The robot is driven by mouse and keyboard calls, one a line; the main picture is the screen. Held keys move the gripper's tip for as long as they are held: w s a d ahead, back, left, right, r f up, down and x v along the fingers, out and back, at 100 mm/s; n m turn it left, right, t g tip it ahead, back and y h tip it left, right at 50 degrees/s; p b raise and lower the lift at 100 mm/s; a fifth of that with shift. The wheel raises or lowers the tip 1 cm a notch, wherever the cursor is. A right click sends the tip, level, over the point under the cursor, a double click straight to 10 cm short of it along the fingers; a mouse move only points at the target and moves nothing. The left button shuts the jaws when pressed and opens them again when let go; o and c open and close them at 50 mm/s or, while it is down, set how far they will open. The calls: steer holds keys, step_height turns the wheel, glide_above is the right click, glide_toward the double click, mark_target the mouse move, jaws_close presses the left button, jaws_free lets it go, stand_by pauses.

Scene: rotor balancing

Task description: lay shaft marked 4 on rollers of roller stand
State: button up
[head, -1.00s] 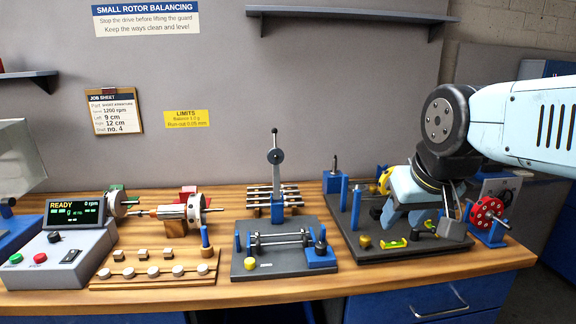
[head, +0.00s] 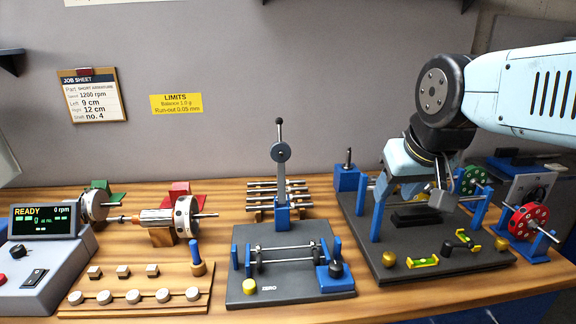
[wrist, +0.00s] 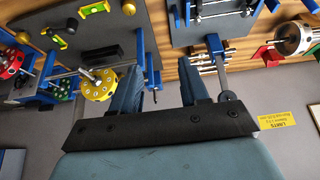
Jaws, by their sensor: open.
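Several steel shafts (head: 264,184) lie side by side on a wooden rack behind the lever post; they also show in the wrist view (wrist: 207,62). I cannot read any number on them, so I cannot tell which is marked 4. What looks like the roller stand (head: 245,291) is a dark plate with blue uprights, steel bars (head: 288,254) running across and a blue lever post behind. My gripper (head: 412,203) is open and empty, above the larger dark plate to the right of the stand. Its two fingers (wrist: 160,82) stand apart in the wrist view.
The larger plate (head: 380,245) carries blue posts and green levels (head: 422,262). A yellow disc (wrist: 100,84) shows beside one finger. A red disc (head: 529,221) stands at the right. The rotor drive (head: 160,220) and a board of weights (head: 133,297) are left of the stand.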

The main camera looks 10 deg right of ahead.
steer(key=m+g, duration=0.6)
steer(key=m, duration=1.2)
glide_above(290, 190)
steer(key=f, duration=1.1)
steer(key=w+f, duration=0.1)
steer(key=f, duration=0.5)
steer(key=shift+f, duration=5)
steer(key=shift+c, duration=0.3)
